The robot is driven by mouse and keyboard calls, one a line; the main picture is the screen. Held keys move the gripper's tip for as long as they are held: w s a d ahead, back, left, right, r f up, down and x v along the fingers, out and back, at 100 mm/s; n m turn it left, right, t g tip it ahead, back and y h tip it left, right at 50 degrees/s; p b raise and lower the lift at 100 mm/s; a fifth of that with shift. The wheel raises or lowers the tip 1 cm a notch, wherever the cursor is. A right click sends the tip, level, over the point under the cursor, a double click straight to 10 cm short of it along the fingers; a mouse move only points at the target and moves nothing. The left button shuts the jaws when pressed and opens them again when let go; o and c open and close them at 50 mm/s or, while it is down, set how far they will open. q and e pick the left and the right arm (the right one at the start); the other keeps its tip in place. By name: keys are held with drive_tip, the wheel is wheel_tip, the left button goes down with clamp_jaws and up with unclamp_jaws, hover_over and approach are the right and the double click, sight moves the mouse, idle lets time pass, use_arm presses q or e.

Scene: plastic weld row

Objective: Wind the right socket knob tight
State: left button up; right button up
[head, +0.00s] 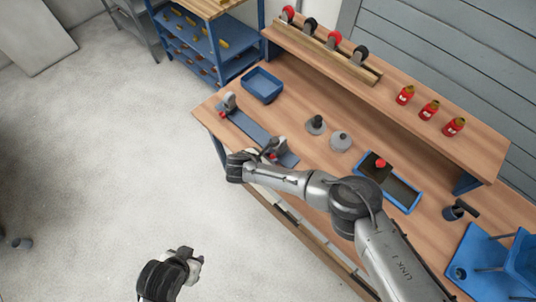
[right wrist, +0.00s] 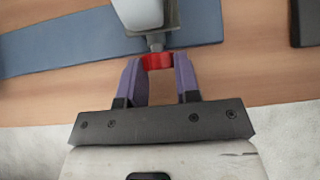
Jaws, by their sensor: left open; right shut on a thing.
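The right socket knob is red (right wrist: 157,61) and sits below a grey-white socket (right wrist: 140,14) on a metal stem in the right wrist view. My right gripper (right wrist: 158,80) has its two purple fingers on either side of this knob and is shut on it. In the head view my right gripper (head: 270,158) is at the right end of the blue base plate (head: 247,127), and its arm hides part of that end. A second grey socket (head: 230,101) stands at the plate's left end. My left gripper (head: 190,264) is open and empty, low over the floor, away from the bench.
A blue tray (head: 262,85) lies behind the plate. Two grey round parts (head: 341,141) stand right of it. A divided blue-rimmed bin (head: 404,196) holds a red piece. Red bottles (head: 429,110) stand on the back shelf.

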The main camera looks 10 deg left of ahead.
drive_tip(key=shift+s+d+r+m+t+y+p, duration=0.1)
drive_tip(key=shift+d+r+m+t+y+p, duration=0.1)
drive_tip(key=shift+m+t+y+p, duration=0.4)
drive_tip(key=shift+a+f+t+y+p, duration=0.15)
drive_tip(key=shift+t+y+p, duration=0.15)
drive_tip(key=shift+y+p, duration=0.15)
use_arm(q)
wheel_tip(320, 180, up, 4)
drive_tip(key=shift+f, duration=0.25)
use_arm(e)
drive_tip(key=o, duration=0.9)
use_arm(q)
wheel_tip(320, 180, up, 3)
drive_tip(key=p, duration=0.2)
drive_tip(key=shift+f+p, duration=0.1)
drive_tip(key=shift+p, duration=0.3)
use_arm(e)
drive_tip(key=v, duration=1.3)
drive_tip(key=shift+s+a+r, duration=0.1)
drive_tip(key=shift+s+r, duration=0.15)
